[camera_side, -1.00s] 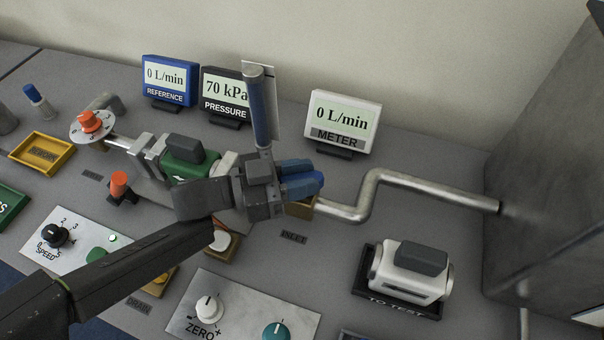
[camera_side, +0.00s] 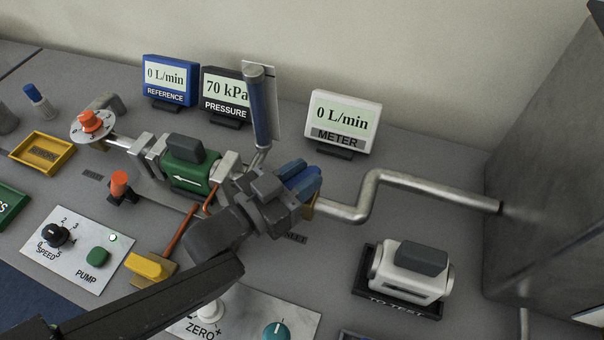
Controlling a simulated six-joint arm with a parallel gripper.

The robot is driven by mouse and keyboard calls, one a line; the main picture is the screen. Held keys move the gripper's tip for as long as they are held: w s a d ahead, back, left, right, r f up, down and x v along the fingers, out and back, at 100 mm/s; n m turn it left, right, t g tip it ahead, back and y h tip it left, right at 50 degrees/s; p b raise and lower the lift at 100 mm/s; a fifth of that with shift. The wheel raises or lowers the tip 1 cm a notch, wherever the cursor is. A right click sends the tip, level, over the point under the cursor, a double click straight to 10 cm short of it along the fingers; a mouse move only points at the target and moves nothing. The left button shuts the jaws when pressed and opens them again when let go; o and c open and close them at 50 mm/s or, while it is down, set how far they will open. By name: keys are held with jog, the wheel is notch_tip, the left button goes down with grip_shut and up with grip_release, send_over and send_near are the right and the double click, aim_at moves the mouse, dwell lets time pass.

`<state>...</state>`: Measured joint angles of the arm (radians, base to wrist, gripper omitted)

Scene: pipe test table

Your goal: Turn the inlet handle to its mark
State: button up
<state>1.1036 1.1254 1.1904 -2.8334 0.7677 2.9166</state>
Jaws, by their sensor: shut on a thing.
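My gripper (camera_side: 298,180) is at the inlet, in the middle of the side view. Its blue-tipped end is shut at the inlet handle, which the fingers hide. A small brass part of the inlet valve (camera_side: 309,208) shows below the fingertips, at the left end of the bare metal pipe (camera_side: 345,212). The handle's mark cannot be made out. The INLET label (camera_side: 295,238) is mostly covered by my gripper.
A blue upright cylinder (camera_side: 260,110) stands close behind my gripper. A green meter body (camera_side: 190,172) is clamped to its left. A spare white meter (camera_side: 410,270) sits at right. The METER display (camera_side: 342,120) reads 0 L/min.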

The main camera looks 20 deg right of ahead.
aim_at(299, 177)
jog(key=o, duration=0.9)
jog(key=r, duration=0.4)
jog(key=shift+w+a+r, duration=0.2)
jog(key=shift+r, duration=0.15)
jog(key=w+a+r, duration=0.2)
jog(key=a, duration=0.1)
jog(key=w+a+r, duration=0.1)
jog(key=a+r, duration=0.1)
jog(key=a, duration=0.1)
jog(key=w+a+r, duration=0.2)
jog(key=a, duration=0.1)
jog(key=shift+w+a+r, duration=0.2)
jog(key=shift+w+a, duration=0.05)
jog(key=shift+w, duration=0.1)
